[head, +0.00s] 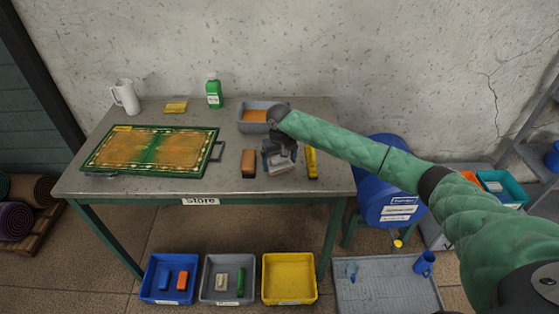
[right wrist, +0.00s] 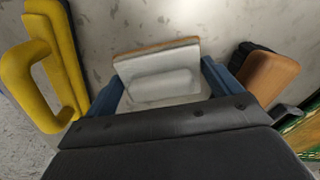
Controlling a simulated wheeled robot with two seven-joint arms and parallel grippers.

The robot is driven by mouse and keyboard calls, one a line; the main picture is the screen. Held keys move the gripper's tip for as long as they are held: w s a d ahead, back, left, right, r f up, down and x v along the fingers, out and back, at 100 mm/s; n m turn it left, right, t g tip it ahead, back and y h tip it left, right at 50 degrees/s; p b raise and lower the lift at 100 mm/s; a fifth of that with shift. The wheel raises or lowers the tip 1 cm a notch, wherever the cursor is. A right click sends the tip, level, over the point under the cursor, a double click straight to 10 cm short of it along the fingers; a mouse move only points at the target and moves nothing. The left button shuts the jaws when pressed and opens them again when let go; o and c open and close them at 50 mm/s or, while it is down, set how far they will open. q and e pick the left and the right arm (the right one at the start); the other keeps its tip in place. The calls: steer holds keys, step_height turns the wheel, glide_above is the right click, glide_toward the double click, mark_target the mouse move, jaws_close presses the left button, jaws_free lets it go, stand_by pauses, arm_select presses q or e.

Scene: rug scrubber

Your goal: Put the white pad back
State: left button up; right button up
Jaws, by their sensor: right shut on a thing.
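The white pad (head: 280,165) is at the front right of the table, between a brown block and a yellow-handled tool. In the right wrist view the white pad (right wrist: 160,62) shows a pale raised grip and an orange-brown edge along its far side. My right gripper (head: 280,156) is above it, with its blue fingers on either side, shut on the pad. In the right wrist view the gripper (right wrist: 163,90) hides the pad's near part. I cannot tell whether the pad touches the table. My left gripper is not in view.
The brown block (head: 249,163) and yellow tool (head: 312,163) flank the pad closely. Behind is a grey tub (head: 244,127) with orange contents; a framed rug (head: 112,165) lies left. On the floor stand blue (head: 168,299), grey (head: 219,298) and yellow (head: 289,297) trays; the yellow one is empty.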

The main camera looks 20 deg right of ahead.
mark_target(279, 158)
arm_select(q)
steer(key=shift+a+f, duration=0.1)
arm_select(e)
steer(key=o, duration=0.9)
steer(key=shift+f, duration=0.1)
steer(key=shift+c, duration=0.2)
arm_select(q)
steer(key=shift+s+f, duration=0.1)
arm_select(e)
steer(key=shift+r, duration=0.3)
step_height(279, 158, up, 10)
steer(key=b, duration=0.4)
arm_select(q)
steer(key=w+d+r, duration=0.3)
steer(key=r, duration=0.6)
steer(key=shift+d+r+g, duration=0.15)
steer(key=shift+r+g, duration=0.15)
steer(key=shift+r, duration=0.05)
arm_select(e)
steer(key=shift+r, duration=0.85)
